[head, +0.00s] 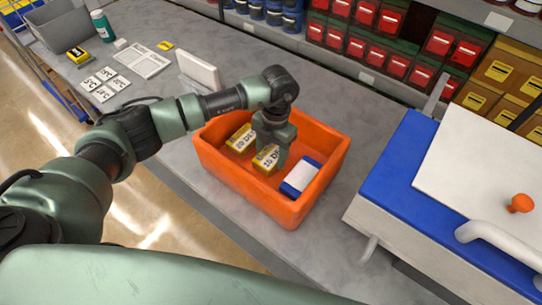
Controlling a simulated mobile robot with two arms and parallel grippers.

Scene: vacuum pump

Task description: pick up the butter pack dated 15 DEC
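An orange crate (217,172) stands on the grey counter. In it lie two yellow packs with white date labels. The left pack (240,138) has a label that seems to end in "0 DE", its end cut off from sight. The other pack (266,160) has a label that looks like "10 DE", partly hidden. I cannot make out a 15 DEC label on either. My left gripper (272,150) points down into the crate, right at the second pack. Its fingers overlap the pack, and I cannot tell whether they grip it. My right gripper is out of view.
A blue-and-white pack (300,177) lies at the crate's right. A blue-and-white machine (405,165) stands to the right.

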